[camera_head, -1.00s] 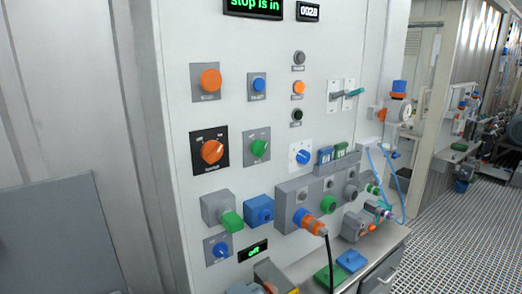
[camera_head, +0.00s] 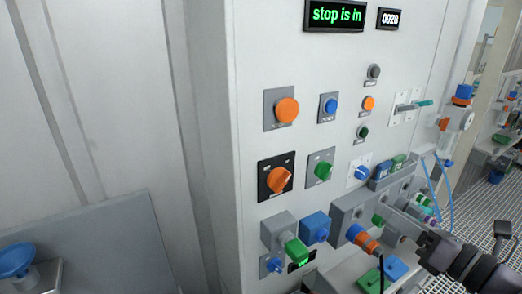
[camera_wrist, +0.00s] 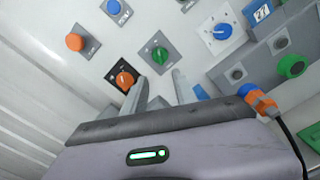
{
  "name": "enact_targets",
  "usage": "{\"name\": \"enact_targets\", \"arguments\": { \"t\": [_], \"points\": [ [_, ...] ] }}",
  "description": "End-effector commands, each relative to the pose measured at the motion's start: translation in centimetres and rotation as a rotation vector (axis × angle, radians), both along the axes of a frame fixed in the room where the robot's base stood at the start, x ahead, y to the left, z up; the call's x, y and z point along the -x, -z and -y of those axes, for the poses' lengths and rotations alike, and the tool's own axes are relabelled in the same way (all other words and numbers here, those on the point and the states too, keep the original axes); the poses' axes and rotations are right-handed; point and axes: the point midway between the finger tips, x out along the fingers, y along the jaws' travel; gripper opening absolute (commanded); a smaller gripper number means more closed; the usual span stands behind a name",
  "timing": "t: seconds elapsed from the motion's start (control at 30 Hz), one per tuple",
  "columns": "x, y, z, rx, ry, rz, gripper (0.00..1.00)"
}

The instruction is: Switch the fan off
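The panel carries several knobs, and their labels are too small to read, so I cannot tell which is the fan's. An orange knob on a black plate (camera_head: 279,180) also shows in the wrist view (camera_wrist: 124,79). A green knob on a grey plate (camera_head: 323,171) is to its right and also shows in the wrist view (camera_wrist: 160,55). A blue knob on a white plate (camera_head: 361,172) is farther right. A small blue knob (camera_head: 273,265) sits low on the panel. My gripper (camera_wrist: 160,82) is open and empty, its fingers pointing toward the green knob's area.
A display (camera_head: 335,15) reads "stop is in". An orange button (camera_head: 287,110) and a blue button (camera_head: 329,105) sit above the knobs. Grey boxes and an orange-blue plug with a black cable (camera_head: 362,238) jut out below. A blue round thing (camera_head: 16,260) stands at the left.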

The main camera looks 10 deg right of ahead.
Motion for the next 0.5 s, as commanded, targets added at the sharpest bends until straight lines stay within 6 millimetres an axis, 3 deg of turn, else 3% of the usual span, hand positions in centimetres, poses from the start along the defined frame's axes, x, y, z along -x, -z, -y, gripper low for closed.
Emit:
{"name": "enact_targets", "arguments": {
  "t": [0.17, 0.5],
  "points": [
    [-0.8, 0.1, -0.2, -0.003, 0.001, 0.003, 0.34],
    [-8.7, 0.3, -3.8, 0.001, -0.005, 0.001, 0.34]
  ]
}}
